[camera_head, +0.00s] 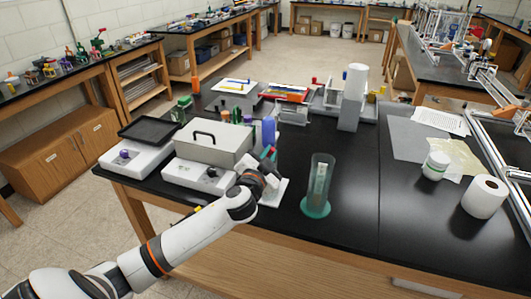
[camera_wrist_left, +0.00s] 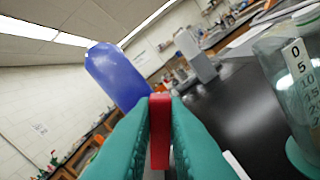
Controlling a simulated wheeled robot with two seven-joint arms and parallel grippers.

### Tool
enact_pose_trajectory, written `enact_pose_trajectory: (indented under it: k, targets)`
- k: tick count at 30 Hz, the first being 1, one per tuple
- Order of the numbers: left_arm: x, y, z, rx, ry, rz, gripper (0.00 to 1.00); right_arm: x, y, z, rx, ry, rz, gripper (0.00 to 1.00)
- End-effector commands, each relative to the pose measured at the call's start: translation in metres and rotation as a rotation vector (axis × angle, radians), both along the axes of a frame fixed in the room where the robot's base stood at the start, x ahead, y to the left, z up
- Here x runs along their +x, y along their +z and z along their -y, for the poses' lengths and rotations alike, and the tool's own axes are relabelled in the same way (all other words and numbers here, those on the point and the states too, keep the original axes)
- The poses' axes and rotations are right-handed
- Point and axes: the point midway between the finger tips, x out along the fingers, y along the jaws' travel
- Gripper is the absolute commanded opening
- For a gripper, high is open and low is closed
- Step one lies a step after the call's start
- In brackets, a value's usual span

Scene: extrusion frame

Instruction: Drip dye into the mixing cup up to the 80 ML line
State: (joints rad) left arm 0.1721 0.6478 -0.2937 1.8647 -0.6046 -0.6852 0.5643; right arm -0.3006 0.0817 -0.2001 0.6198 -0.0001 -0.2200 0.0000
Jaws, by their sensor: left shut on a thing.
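The mixing cup (camera_head: 325,172) is a tall clear vessel with a green base and a pale scale strip, upright on the black bench. It also shows at the right of the left wrist view (camera_wrist_left: 276,85), with numbers on its strip; any liquid level is unclear. My left gripper (camera_head: 270,153) is left of the cup and apart from it. Its teal fingers (camera_wrist_left: 160,125) are shut on a narrow red piece (camera_wrist_left: 160,146). A blue-violet bottle-like object (camera_head: 268,131) stands just behind the gripper, and a blue one (camera_wrist_left: 117,77) shows beyond the fingers. My right gripper is out of view.
A grey case (camera_head: 215,140) and scales (camera_head: 135,155) crowd the bench left of the gripper. A white cylinder on a grey stand (camera_head: 351,105) is behind the cup. A white jar (camera_head: 435,165) and paper roll (camera_head: 484,196) are at right.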

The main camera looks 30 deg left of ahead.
Motion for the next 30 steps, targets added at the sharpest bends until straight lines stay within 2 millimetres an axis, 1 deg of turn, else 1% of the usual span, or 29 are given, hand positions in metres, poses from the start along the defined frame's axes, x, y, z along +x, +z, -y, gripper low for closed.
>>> enact_pose_trajectory:
  k: [9,18,24,30]
  targets:
    - [0.002,-0.007,0.008,0.290,-0.001,-0.070,0.00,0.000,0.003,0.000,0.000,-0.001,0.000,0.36]
    - [0.003,-0.015,0.012,0.520,0.000,-0.125,0.00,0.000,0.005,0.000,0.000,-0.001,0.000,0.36]
    - [0.003,-0.019,0.013,0.619,-0.002,-0.149,0.00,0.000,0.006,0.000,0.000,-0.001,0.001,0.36]
    - [0.003,-0.021,0.013,0.674,-0.001,-0.161,0.00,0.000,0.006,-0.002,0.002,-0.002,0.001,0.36]
